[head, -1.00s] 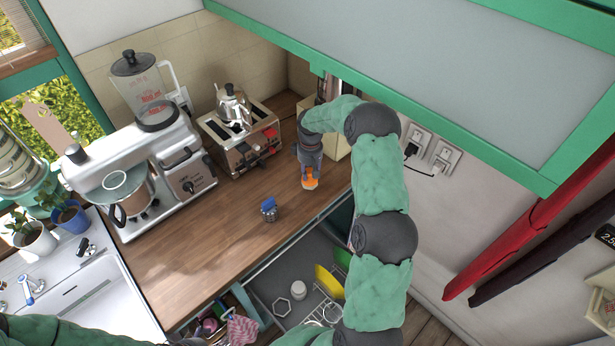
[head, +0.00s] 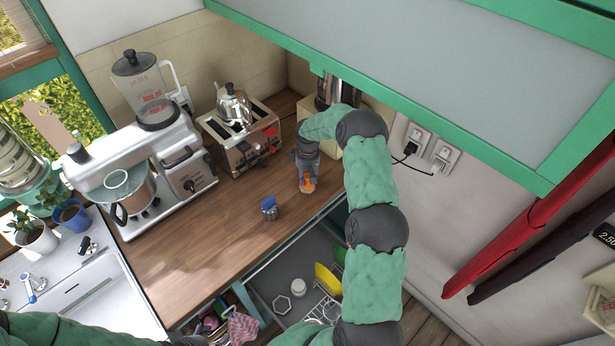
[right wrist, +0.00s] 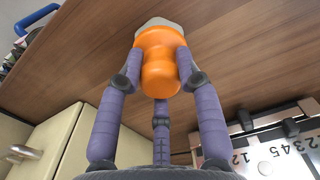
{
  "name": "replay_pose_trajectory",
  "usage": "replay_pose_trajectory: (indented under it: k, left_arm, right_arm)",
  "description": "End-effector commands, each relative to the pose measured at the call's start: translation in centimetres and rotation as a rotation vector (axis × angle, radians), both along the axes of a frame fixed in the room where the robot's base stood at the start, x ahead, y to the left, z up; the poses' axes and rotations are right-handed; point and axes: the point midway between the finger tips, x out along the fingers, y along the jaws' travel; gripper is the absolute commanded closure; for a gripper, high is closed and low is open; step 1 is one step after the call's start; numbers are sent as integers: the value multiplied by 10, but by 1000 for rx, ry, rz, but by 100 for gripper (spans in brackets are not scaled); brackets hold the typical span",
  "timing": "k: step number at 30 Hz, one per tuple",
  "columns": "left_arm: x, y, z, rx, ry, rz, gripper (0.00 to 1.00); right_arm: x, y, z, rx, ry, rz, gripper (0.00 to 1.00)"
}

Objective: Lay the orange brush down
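The orange brush (right wrist: 158,62) is between the fingers of my right gripper (right wrist: 160,78). The fingers press on its orange handle from the sides, and its pale bristle end points away from the palm, toward the wooden counter. In the head view the brush (head: 308,187) shows under the right gripper (head: 307,176), low over or touching the counter; I cannot tell which. A blue brush (head: 268,207) stands upright on the counter to the left. My left arm shows only at the bottom left edge, and its gripper is out of the frame.
A toaster (head: 238,145) with a metal kettle (head: 233,106) on it stands behind. A mixer (head: 150,160) stands at the left. An open drawer (head: 268,290) with dishes lies below the counter's front edge. The counter (head: 205,240) between mixer and drawer is clear.

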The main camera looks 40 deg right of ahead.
Motion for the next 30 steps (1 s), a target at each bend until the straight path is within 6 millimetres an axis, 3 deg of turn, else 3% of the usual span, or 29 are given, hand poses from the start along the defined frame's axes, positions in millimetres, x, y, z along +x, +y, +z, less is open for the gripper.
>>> replay_pose_trajectory:
  k: [14,30]
  left_arm:
    - [0,0,4,0,0,0,0]
    - [0,0,-9,0,0,0,0]
  right_arm:
    - [0,0,5,0,0,0,46]
    - [0,0,99,-2,-2,0,46]
